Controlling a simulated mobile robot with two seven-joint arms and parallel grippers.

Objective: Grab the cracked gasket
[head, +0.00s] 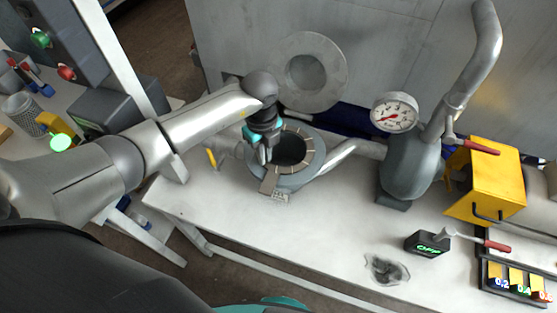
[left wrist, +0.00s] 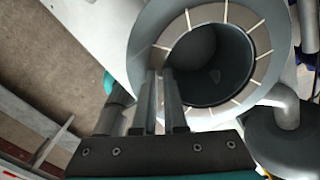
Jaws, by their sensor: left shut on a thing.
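The gasket (head: 312,150) is a brown-grey ring with pale radial marks, lying around the dark bore of a round grey flange (head: 322,163). It shows larger in the left wrist view (left wrist: 262,38). I cannot make out a clear crack. My left gripper (head: 268,154) points down at the left side of the ring. In the left wrist view its fingers (left wrist: 160,75) are close together over the ring's near left edge and shut on it. The fingers hide that part of the ring. My right gripper is not in view.
A round metal cover (head: 330,62) stands behind the flange. A pressure gauge (head: 394,112) and a grey pipe body (head: 410,165) stand to the right. A yellow box (head: 490,178), a small black display (head: 426,244) and a dark stain (head: 386,270) are further right. The white bench's front (head: 290,235) is clear.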

